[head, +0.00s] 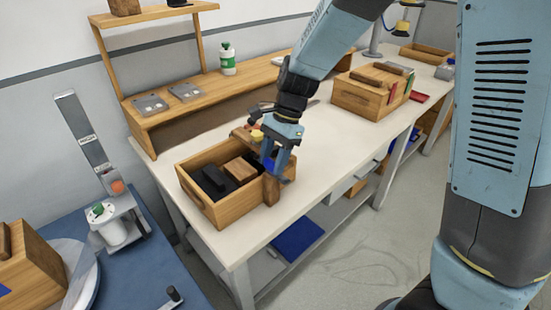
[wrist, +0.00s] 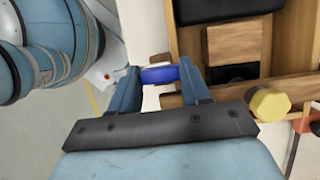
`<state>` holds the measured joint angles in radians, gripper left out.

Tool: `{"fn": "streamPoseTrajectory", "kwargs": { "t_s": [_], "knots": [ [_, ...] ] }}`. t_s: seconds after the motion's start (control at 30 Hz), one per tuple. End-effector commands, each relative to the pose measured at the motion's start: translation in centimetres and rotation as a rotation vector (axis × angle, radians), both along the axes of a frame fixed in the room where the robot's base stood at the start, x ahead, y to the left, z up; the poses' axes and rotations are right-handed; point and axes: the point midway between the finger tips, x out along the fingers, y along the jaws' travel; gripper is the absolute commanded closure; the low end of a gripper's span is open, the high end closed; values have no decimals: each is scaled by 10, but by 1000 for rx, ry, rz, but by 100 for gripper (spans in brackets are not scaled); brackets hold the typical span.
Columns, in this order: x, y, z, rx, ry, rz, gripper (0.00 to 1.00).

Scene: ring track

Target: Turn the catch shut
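A blue piece, which looks like the catch (wrist: 158,75), shows between the two fingertips of my gripper (wrist: 160,85) in the wrist view. It spans the gap between the fingers; I cannot tell whether they press on it. In the head view the gripper (head: 277,160) points down at the near right end of an open wooden box (head: 217,214), and the blue catch (head: 268,165) is partly hidden by it. How far the catch is turned cannot be made out. A brown wooden block (head: 271,190) stands at the box's near right corner, just below the fingers.
Dark blocks (head: 214,180) and a wooden block (head: 239,167) lie in the box. A yellow knob (wrist: 268,103) is right of the fingers in the wrist view. Another wooden box (head: 362,98) stands further along the white bench. The bench (head: 240,238) is clear in front of the box.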

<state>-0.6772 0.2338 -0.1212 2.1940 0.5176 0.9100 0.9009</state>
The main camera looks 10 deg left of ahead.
Motion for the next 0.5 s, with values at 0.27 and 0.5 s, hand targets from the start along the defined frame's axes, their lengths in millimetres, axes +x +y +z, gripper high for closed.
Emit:
{"fn": "streamPoseTrajectory", "kwargs": {
  "t_s": [0.27,0.5],
  "knots": [
    [0,0,0,0,0,0,83],
    [0,-2,0,-3,2,18,84]
  ]
}}
